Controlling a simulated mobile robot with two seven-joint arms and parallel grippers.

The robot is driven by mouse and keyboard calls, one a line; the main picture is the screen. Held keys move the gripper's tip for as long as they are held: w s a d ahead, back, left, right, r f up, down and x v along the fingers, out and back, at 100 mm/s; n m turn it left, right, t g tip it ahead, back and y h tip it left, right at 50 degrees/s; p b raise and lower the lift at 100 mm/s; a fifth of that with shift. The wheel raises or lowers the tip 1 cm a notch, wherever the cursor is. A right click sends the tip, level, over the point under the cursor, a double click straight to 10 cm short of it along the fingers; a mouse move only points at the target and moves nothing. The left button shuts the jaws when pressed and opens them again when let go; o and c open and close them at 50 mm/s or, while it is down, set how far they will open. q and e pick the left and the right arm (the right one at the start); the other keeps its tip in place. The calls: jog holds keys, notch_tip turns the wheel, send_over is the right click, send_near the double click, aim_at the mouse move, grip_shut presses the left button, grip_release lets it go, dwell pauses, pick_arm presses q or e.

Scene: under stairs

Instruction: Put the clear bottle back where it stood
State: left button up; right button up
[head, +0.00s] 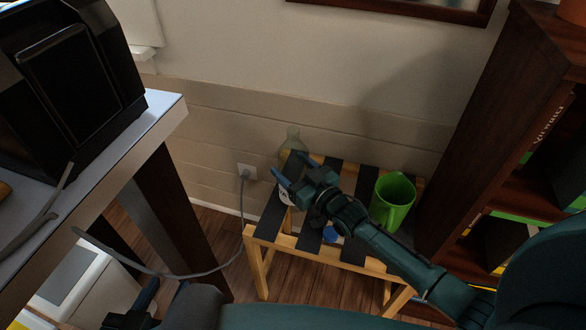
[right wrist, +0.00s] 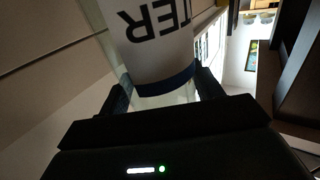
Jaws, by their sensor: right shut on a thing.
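The clear bottle (head: 291,143) is roughly upright at the back left corner of a slatted stool (head: 268,222). Its white label shows below my fingers. My right gripper (head: 285,177), on the arm from the right, is shut around the bottle. The right wrist view shows the label with dark letters and a blue band (right wrist: 166,95) between the fingers. The bottle's base is partly hidden, so I cannot tell whether it touches the stool. My left gripper (head: 138,306) is low at the left, empty, with its fingers apart.
A green mug (head: 393,201) stands on the stool's right side. A small blue thing (head: 331,234) shows under my right arm. A dark bookcase (head: 478,125) is close on the right. A table (head: 150,125) with a black machine (head: 65,80) and a cable is at left.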

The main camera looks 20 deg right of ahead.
jog(key=shift+f, duration=0.15)
jog(key=o, duration=1.7)
